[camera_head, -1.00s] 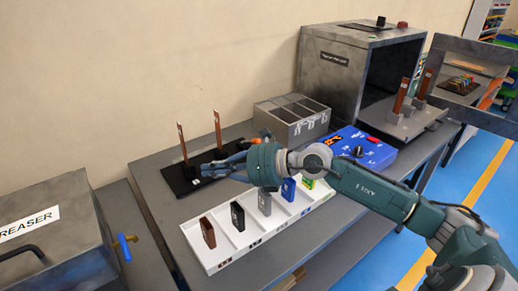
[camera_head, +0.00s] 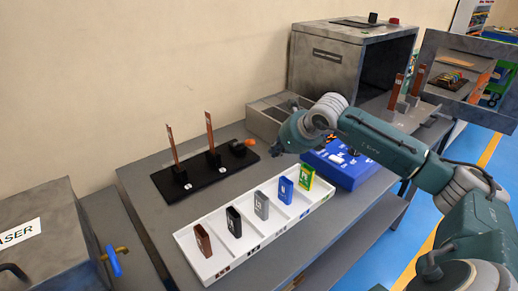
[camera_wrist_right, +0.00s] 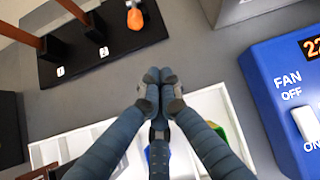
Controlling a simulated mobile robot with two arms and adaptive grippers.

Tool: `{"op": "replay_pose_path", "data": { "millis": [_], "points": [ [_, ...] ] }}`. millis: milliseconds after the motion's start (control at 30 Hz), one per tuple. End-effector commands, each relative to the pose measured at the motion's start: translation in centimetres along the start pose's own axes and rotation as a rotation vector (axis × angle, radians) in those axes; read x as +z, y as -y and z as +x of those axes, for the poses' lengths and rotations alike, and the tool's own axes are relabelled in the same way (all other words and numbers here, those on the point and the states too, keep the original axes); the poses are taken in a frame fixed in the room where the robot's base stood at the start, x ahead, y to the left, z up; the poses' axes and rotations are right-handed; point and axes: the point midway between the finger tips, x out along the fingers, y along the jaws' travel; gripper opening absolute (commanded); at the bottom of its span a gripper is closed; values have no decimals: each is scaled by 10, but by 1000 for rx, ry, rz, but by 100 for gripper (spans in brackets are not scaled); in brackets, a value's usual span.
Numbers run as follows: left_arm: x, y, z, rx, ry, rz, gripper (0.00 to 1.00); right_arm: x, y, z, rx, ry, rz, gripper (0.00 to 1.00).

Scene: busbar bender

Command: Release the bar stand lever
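The bar stand (camera_head: 215,173) is a black base on the grey table, with two upright copper bars (camera_head: 171,145) (camera_head: 209,131) in numbered black holders. Its lever (camera_head: 239,146), with an orange handle, is at the stand's right end. The orange handle also shows at the top of the right wrist view (camera_wrist_right: 134,18). My right gripper (camera_head: 277,151) is to the right of the lever, apart from it and above the table. In the right wrist view its fingertips (camera_wrist_right: 160,84) are together, with nothing visible between them. My left gripper is not in view.
A white tray (camera_head: 206,238) with several coloured blocks in compartments lies in front of the stand. A blue control box (camera_head: 340,170) is right of my gripper. A grey box (camera_head: 262,120) and a large grey heater cabinet (camera_head: 325,70) stand behind.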

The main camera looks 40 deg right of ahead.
Motion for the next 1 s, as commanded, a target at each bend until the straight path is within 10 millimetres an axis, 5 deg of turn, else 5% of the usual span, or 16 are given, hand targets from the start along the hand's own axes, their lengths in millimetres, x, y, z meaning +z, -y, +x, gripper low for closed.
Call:
{"op": "replay_pose_path", "data": {
  "millis": [467, 700, 1000],
  "points": [
    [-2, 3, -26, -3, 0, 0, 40, 1, -2, 93, 4, -2, 4, 0],
    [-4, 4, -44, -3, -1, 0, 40, 33, -1, 80, 2, 1, 0, 0],
    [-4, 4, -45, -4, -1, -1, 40, 37, -1, 80, 1, -2, 0, 0]
  ]
}}
